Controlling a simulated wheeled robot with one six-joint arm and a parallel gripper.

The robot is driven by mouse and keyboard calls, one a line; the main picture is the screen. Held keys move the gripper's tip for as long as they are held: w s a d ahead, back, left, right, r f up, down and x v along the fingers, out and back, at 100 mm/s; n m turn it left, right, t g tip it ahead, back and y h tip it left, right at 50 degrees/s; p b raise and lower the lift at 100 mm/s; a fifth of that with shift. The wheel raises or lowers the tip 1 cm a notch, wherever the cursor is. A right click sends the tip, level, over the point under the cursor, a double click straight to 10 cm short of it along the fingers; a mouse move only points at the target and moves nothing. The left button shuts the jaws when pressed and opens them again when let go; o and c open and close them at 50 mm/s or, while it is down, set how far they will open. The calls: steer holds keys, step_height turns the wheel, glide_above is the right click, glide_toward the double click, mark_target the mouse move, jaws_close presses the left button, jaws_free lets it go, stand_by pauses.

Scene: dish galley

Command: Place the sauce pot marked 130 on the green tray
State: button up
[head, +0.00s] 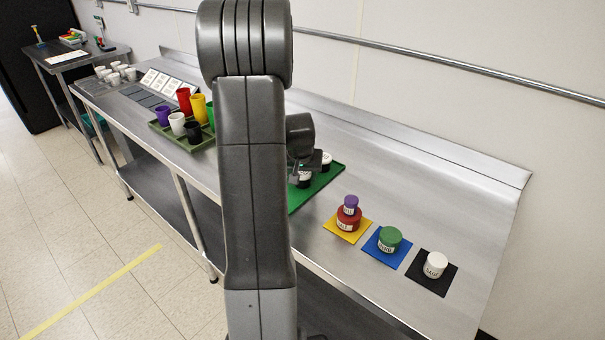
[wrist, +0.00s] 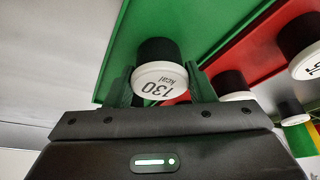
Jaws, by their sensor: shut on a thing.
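The sauce pot marked 130 (wrist: 160,78) has a black body and a white lid reading "130 kcal". My gripper (wrist: 163,92) is shut on it, one finger on each side of the lid. In the head view the held pot (head: 304,180) shows below my gripper (head: 302,168), partly covered by my arm. The green tray (head: 326,185) lies on the steel counter, its left part hidden by my arm. In the wrist view the green tray (wrist: 125,45) is behind the pot. I cannot tell whether the pot touches it.
Another white-lidded pot (head: 326,159) stands near the tray's back. To the right are yellow (head: 335,230), blue (head: 375,254) and black (head: 432,285) mats bearing pots. A dark-green tray of coloured cups (head: 203,145) stands left. Bare counter lies behind the mats.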

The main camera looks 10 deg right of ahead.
steer(key=o, duration=1)
steer(key=shift+r, duration=0.3)
steer(key=v, duration=1.1)
steer(key=shift+s+a+r, duration=0.1)
steer(key=shift+s+r, duration=0.05)
steer(key=shift+r, duration=0.15)
steer(key=x, duration=1.2)
steer(key=shift+f, duration=0.3)
steer(key=shift+r, duration=0.25)
